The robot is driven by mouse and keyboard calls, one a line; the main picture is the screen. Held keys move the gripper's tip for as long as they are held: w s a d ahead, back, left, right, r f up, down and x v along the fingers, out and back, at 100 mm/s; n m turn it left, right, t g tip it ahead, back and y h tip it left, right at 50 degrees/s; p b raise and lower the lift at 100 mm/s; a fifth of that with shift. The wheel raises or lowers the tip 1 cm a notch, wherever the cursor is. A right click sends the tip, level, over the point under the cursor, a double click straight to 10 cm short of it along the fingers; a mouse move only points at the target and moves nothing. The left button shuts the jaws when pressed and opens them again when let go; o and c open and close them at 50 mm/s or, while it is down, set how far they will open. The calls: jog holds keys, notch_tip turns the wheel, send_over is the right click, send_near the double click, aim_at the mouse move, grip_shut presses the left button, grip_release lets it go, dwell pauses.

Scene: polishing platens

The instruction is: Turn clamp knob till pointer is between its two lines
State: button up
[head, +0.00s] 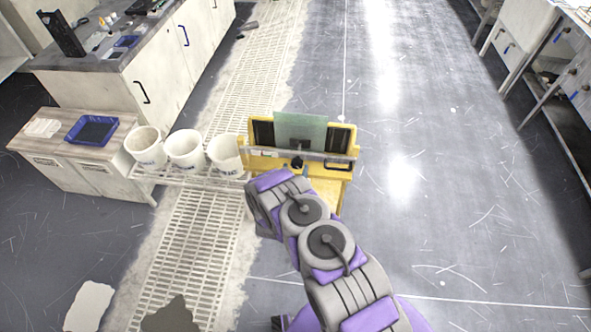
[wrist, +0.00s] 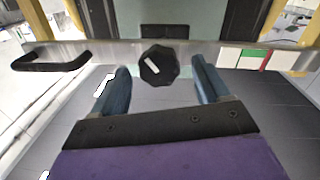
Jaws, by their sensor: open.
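The clamp knob (wrist: 159,66) is black and faceted, with a short white pointer mark on its face. In the wrist view it sits on a pale metal bar (wrist: 215,55), below a dark clamp piece (wrist: 164,31). My gripper (wrist: 160,80) is open, its two blue-grey fingers apart on the left and right of the knob, with nothing between them clearly touched. The two lines cannot be clearly made out. In the head view the yellow stand (head: 343,137) holds a greenish upright plate (head: 300,128), and my arm hides much of its lower front.
A black handle (wrist: 52,57) juts from the bar on the left, and a green and red label (wrist: 254,59) is on the right. White buckets (head: 185,149) stand left of the stand. A blue tray (head: 92,130) lies on the bench. Floor to the right is clear.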

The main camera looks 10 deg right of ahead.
jog(key=shift+x, duration=0.85)
